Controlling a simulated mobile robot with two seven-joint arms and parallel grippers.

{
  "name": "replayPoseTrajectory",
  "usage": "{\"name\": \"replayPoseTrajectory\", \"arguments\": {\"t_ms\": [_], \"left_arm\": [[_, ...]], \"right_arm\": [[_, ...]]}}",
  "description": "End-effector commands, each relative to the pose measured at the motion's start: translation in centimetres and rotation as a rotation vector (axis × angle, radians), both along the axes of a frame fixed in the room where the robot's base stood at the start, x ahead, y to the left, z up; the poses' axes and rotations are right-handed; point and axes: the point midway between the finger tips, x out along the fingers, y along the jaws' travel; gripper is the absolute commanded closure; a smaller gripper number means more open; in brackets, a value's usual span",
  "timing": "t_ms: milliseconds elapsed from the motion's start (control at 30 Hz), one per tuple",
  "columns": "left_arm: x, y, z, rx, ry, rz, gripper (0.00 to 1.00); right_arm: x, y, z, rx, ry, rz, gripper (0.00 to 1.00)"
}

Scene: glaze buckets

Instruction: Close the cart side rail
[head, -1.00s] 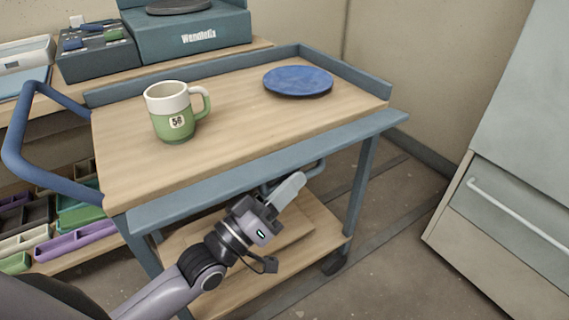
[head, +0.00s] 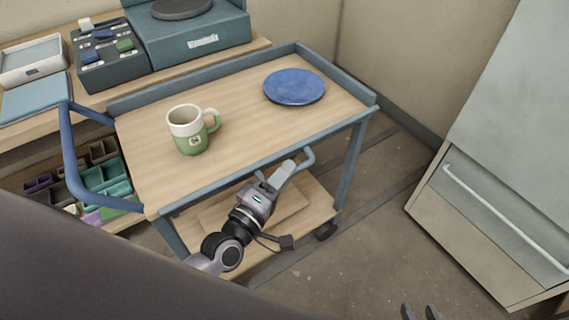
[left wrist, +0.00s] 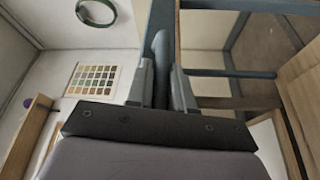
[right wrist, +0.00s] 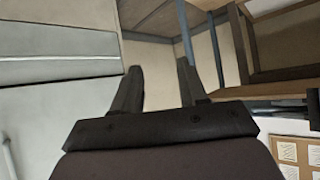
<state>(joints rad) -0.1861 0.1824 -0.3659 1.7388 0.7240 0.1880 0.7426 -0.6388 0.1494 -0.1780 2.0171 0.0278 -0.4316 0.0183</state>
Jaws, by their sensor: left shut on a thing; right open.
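The cart (head: 240,110) has a wooden top with blue-grey edges. Its near side rail (head: 262,160) shows as a thin blue-grey strip, nearly edge-on, along the front edge; its exact tilt is hard to tell. A looped blue-grey handle (head: 308,158) sticks out below that strip. My left gripper (head: 287,170) is at the handle, below the front edge. In the left wrist view, its fingers (left wrist: 162,88) are shut around a blue-grey bar (left wrist: 161,60). My right gripper (head: 421,312) is open and empty over the floor at the bottom; it also shows in its wrist view (right wrist: 158,85).
A green-and-white mug (head: 190,132) and a blue plate (head: 294,87) stand on the cart top. A blue push handle (head: 75,165) is at the cart's left end. A cabinet (head: 490,200) stands at the right, with clear floor between.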

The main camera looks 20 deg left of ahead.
Motion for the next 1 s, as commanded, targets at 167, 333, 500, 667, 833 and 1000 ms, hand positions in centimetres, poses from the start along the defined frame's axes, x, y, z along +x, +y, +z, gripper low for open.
{"name": "replayPoseTrajectory", "arguments": {"t_ms": [167,333,500,667,833,1000], "left_arm": [[0.4,0.4,1.5,-0.122,0.090,0.003,1.00],[0.6,0.7,1.7,-0.217,0.164,0.002,1.00],[0.8,0.9,1.7,-0.286,0.220,0.001,1.00],[0.9,1.1,1.7,-0.326,0.251,0.002,1.00],[1.0,1.2,1.6,-0.347,0.268,0.002,1.00],[1.0,1.2,1.5,-0.352,0.271,0.002,1.00]], "right_arm": [[-0.3,-0.4,2.3,-0.013,-0.006,-0.002,0.57],[-0.4,-0.9,3.2,-0.025,-0.012,-0.010,0.57],[-0.7,-1.1,3.6,-0.029,-0.006,-0.014,0.57],[-0.7,-1.0,4.2,-0.028,-0.006,-0.014,0.57],[-0.7,-1.0,4.5,-0.027,-0.007,-0.013,0.57],[-0.7,-0.9,4.5,-0.026,-0.006,-0.013,0.57]]}}
